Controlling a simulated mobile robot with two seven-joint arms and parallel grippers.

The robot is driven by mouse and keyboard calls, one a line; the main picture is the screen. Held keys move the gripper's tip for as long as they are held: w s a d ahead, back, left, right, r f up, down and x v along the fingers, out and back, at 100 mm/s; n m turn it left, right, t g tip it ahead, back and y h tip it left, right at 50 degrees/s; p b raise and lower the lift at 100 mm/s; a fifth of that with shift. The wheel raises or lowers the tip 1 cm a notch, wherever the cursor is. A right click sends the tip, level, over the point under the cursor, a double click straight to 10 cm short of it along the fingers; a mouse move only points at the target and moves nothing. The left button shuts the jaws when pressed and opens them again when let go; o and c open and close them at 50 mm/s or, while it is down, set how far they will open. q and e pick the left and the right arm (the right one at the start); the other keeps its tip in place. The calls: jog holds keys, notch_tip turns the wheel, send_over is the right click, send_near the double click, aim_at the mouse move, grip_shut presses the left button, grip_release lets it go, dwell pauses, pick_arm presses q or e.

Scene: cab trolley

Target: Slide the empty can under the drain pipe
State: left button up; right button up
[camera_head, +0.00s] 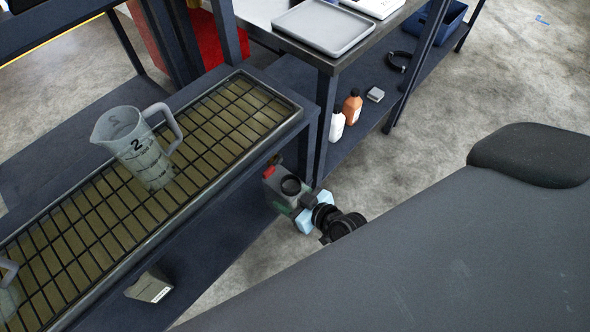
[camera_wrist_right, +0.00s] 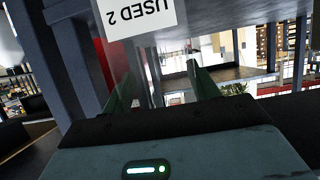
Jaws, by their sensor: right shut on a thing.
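The can's outline is unclear there. A white label reading "USED 2" (camera_wrist_right: 137,14) shows at the top. A small red part (camera_head: 271,168) shows beside the can. I cannot clearly make out the drain pipe. My left gripper is out of view.
The gridded tray (camera_head: 262,93) carries a clear measuring jug (camera_head: 135,148). A small grey box with a white label (camera_head: 150,286) is on the lower shelf. A rack post (camera_head: 325,120) stands close behind the can. White and brown bottles (camera_head: 352,106) stand on the neighbouring shelf.

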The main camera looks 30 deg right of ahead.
aim_at(273, 184)
jog(key=shift+w+a+b, duration=0.2)
jog(key=shift+w+a, duration=0.2)
jog(key=shift+w, duration=0.65)
jog(key=shift+w+a+b, duration=0.25)
jog(key=shift+w+a, duration=0.1)
jog(key=shift+w, duration=0.75)
jog(key=shift+w+a+b, duration=0.2)
jog(key=shift+w+a, duration=0.2)
jog(key=shift+w, duration=0.65)
jog(key=shift+f, duration=0.2)
jog(key=o, duration=1.5)
jog(key=shift+c, duration=0.2)
jog(key=shift+s, duration=0.15)
jog(key=p+v, duration=0.1)
jog(key=v, duration=0.6)
jog(key=shift+s+d+r, duration=0.15)
jog(key=shift+s, duration=0.1)
